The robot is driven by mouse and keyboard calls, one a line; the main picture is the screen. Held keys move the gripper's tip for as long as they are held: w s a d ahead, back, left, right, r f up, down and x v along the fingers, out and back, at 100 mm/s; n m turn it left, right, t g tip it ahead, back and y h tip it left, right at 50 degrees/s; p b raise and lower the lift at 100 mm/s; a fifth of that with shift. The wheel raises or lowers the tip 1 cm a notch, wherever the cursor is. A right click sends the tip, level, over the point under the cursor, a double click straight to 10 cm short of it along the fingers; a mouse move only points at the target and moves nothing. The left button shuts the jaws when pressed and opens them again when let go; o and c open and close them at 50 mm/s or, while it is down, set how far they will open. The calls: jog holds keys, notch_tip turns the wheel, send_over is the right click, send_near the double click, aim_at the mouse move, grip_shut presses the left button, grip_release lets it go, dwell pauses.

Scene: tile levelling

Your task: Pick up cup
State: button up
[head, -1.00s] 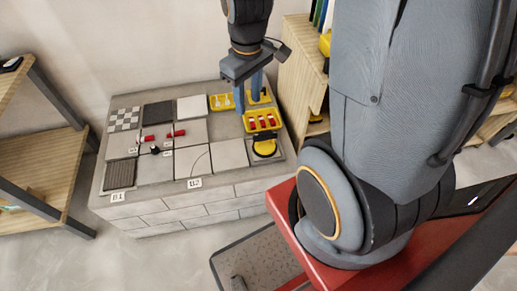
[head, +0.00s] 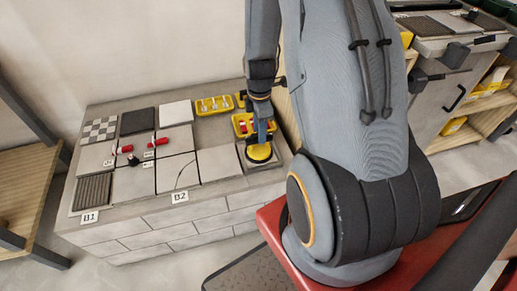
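The cup appears to be the round yellow suction cup with a dark rim (head: 259,154), on a grey square at the right front of the grey bench. My gripper (head: 262,138) points down right over it, its blue-grey fingers overlapping the cup's top in this view. The fingers line up one behind the other, so the gap between them is hidden. I cannot tell whether they touch the cup or hold it. The cup seems to sit flat on its square.
A yellow tray with red-and-white pieces (head: 241,125) stands just behind the cup. Another yellow tray (head: 214,105) is farther back. Tiles (head: 134,181) and red-handled tools (head: 124,149) cover the bench's left and middle. A wooden shelf (head: 28,184) stands at left.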

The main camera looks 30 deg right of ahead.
jog(key=f, duration=0.4)
jog(key=shift+w+f, duration=0.3)
jog(key=shift+f, duration=0.1)
jog(key=shift+c, duration=0.4)
grip_shut()
